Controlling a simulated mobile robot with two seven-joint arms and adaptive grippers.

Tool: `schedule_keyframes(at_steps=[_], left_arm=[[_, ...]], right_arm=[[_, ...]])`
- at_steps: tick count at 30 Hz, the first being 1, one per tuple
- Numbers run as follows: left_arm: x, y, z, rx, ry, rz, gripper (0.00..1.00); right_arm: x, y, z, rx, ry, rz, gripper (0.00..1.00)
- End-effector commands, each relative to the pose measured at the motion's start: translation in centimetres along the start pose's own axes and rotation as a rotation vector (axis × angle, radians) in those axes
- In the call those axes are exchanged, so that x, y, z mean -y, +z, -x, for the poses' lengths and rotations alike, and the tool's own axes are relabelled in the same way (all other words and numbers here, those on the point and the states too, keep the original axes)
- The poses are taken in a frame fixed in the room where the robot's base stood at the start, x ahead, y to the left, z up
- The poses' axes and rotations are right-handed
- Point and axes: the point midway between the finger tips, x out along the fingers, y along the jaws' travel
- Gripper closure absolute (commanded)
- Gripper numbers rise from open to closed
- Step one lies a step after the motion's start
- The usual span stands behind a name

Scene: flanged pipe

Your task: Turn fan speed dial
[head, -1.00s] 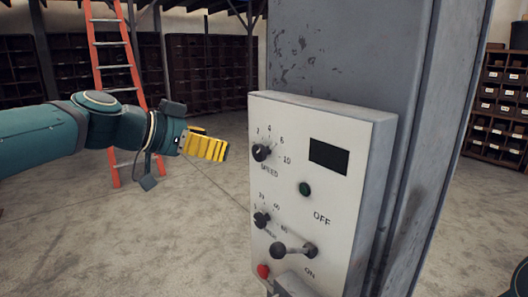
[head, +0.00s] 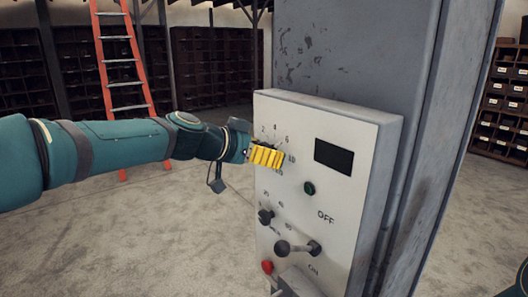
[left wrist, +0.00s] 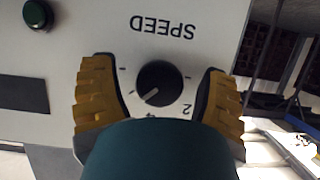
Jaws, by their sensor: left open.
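The black speed dial (left wrist: 158,83) sits on the control panel with the word SPEED beside it, upside down in the left wrist view. Its pointer mark is turned toward the lower left there. My left gripper (left wrist: 155,92) is open, with one yellow finger on each side of the dial and a gap on both sides. In the head view my left gripper (head: 267,156) is in front of the upper left of the grey control panel (head: 345,205) and hides the dial. Whether the fingertips touch the panel I cannot tell. My right gripper is not in view.
The panel also carries a dark display (head: 333,157), a green button (head: 309,188), a lower dial (head: 265,216), an OFF/ON lever (head: 298,248) and a red knob (head: 267,267). It is mounted on a grey column (head: 350,60). An orange ladder (head: 123,65) stands behind my left arm.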

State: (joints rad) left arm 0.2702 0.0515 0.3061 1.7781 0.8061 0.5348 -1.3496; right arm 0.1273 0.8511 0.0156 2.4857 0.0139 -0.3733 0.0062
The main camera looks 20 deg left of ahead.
Motion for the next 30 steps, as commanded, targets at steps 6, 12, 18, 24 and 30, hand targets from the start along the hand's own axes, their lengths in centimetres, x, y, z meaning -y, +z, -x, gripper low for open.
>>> schedule_keyframes(at_steps=[6, 12, 18, 24, 30], left_arm=[[0.0, 0.0, 0.0, 0.0, 0.0, 0.0, 0.6], [0.0, 0.0, 0.0, 0.0, 0.0, 0.001, 0.94], [0.0, 0.1, 0.0, 0.0, 0.009, 0.02, 0.94], [0.0, 0.2, -0.1, 0.0, 0.04, 0.099, 0.94], [0.0, 0.3, -0.1, 0.0, 0.101, 0.241, 0.94]], right_arm=[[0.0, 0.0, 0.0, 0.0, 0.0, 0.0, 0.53], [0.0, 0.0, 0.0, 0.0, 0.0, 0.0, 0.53], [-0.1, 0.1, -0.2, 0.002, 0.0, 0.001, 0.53], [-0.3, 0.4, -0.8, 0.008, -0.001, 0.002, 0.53], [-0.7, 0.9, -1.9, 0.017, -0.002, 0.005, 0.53]])
